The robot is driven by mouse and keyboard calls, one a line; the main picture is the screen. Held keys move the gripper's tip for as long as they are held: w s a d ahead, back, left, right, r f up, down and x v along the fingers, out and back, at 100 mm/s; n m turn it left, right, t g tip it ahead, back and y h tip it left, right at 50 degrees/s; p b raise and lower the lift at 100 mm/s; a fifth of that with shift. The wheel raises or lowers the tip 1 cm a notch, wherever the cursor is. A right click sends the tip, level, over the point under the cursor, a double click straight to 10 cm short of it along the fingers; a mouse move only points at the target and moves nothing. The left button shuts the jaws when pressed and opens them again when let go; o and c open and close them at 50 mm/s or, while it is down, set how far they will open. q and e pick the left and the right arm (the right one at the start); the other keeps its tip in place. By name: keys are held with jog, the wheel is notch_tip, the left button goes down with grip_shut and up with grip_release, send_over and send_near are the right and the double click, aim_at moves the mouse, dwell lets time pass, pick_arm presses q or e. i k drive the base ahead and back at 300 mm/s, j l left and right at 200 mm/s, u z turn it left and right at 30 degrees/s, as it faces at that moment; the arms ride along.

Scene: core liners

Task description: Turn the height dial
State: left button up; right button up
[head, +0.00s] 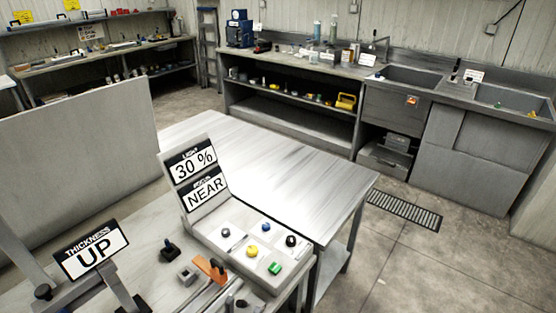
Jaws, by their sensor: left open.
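No dial in the head view carries a readable height label. A sloped grey console (197,228) stands on the near bench, with displays reading "30 %" (194,164) and "NEAR" (205,189). Its lower face has a black knob (291,240), a yellow knob (252,251), a blue knob (266,227) and a green button (274,268). A sign reading "THICKNESS UP" (92,250) is at the lower left, with a black knob (43,291) below it. My left gripper is open, but hard to make out among grey and black parts at the lower left. My right gripper is not visible.
An orange-handled fixture (210,268) and a small black knob (168,250) sit left of the console's lower face. A bare metal table (290,165) stands behind it. A grey panel (80,160) is at left. Open floor (450,255) lies to the right.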

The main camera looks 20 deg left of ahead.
aim_at(225, 232)
jog(key=l, duration=0.2)
jog(key=l+u, duration=0.15)
jog(key=u, duration=0.25)
jog(key=l+u, duration=0.15)
jog(key=u, duration=0.25)
jog(key=l+u, duration=0.15)
jog(key=u, duration=0.25)
